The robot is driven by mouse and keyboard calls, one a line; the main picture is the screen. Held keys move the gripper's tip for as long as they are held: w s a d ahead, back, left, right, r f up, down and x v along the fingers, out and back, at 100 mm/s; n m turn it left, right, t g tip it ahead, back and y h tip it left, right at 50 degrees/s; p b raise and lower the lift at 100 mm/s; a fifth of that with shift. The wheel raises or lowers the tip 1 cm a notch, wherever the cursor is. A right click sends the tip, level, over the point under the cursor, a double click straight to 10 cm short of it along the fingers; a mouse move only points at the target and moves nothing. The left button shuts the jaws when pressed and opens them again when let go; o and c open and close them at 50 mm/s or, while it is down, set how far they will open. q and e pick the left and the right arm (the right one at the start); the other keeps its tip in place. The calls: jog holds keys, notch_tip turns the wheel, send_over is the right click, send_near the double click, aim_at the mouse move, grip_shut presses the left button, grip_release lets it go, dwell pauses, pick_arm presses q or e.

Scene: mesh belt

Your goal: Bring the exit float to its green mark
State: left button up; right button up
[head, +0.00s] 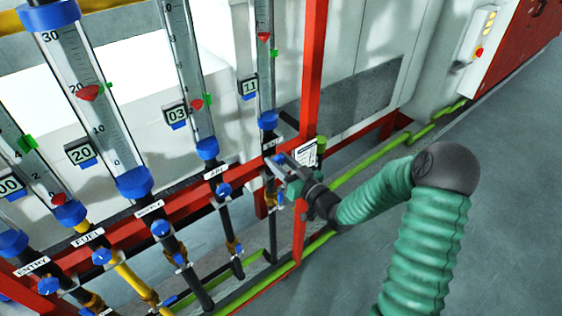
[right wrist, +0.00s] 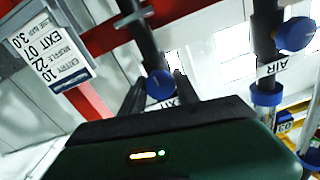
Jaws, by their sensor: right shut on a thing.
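The exit tube (head: 266,75) is the rightmost glass tube. Its red float (head: 264,37) sits above its green mark (head: 273,53). The digital display beside it (head: 249,87) reads 11. My right gripper (head: 280,167) is at the exit valve below this tube, shut on its blue knob. In the right wrist view the blue knob (right wrist: 160,86) shows between the two dark fingers, with the EXIT label partly hidden behind them. My left gripper is not in view.
Several other tubes stand to the left, including the air tube (head: 190,75), with blue valve knobs (head: 223,190) below them. A red frame post (head: 313,70) rises close to my right gripper. The floor at right is clear.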

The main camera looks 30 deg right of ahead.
jog(key=o, duration=0.9)
jog(key=shift+s+d+f, duration=0.1)
jog(key=shift+d+f, duration=0.05)
jog(key=shift+c, duration=0.2)
jog(key=o, duration=0.4)
jog(key=shift+a, duration=0.25)
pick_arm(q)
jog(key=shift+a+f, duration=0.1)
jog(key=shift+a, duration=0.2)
pick_arm(e)
jog(key=shift+d, duration=0.15)
jog(key=shift+s+d, duration=0.1)
jog(key=shift+s, duration=0.15)
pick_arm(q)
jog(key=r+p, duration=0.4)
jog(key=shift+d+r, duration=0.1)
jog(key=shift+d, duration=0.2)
pick_arm(e)
jog(key=s+d, duration=0.1)
jog(key=s, duration=1.5)
jog(key=shift+s+d, duration=0.15)
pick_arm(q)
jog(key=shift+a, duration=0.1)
